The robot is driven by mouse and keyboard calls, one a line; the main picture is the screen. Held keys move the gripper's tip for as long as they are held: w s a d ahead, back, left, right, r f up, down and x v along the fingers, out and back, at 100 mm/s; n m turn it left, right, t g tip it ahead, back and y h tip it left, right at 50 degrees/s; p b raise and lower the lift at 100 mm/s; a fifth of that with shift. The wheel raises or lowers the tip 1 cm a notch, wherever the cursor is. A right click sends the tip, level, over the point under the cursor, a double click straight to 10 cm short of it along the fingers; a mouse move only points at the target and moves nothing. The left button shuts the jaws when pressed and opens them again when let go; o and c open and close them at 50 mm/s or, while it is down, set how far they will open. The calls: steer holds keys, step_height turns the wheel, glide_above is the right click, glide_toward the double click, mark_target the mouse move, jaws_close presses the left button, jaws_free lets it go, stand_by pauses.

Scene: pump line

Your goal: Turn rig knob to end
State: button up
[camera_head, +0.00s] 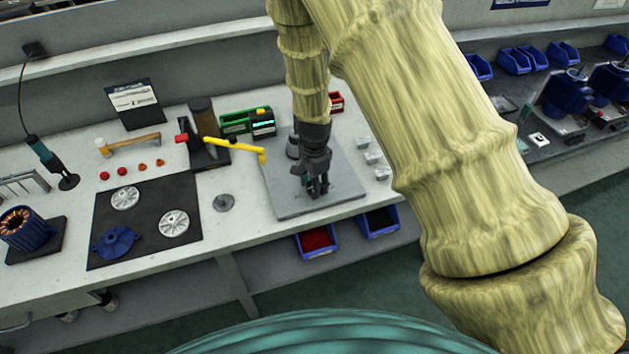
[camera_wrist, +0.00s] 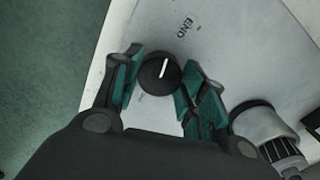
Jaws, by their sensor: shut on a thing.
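The rig knob (camera_wrist: 160,73) is a round black knob with a white pointer line, seen in the wrist view. It stands on a light grey plate (camera_wrist: 215,60) printed with "END". The pointer is tilted slightly right of straight up in that view, leaning toward the END mark (camera_wrist: 186,27). My gripper (camera_wrist: 158,76) has a teal-padded finger on each side of the knob and is shut on it. In the head view my gripper (camera_head: 318,188) points down over the grey rig plate (camera_head: 290,205) and hides the knob.
A silver and black cylindrical part (camera_wrist: 265,130) stands close to the right finger. A yellow lever (camera_head: 235,147) reaches toward the plate from the left. Small pale blocks (camera_head: 375,157) lie to the right. Blue bins (camera_head: 318,243) hang below the front edge.

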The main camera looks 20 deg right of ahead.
steer(key=shift+w+m+p, duration=0.1)
steer(key=shift+m+p, duration=0.25)
steer(key=shift+m, duration=0.85)
steer(key=o, duration=1)
steer(key=shift+r, duration=0.15)
step_height(320, 180, up, 12)
steer(key=shift+f, duration=0.15)
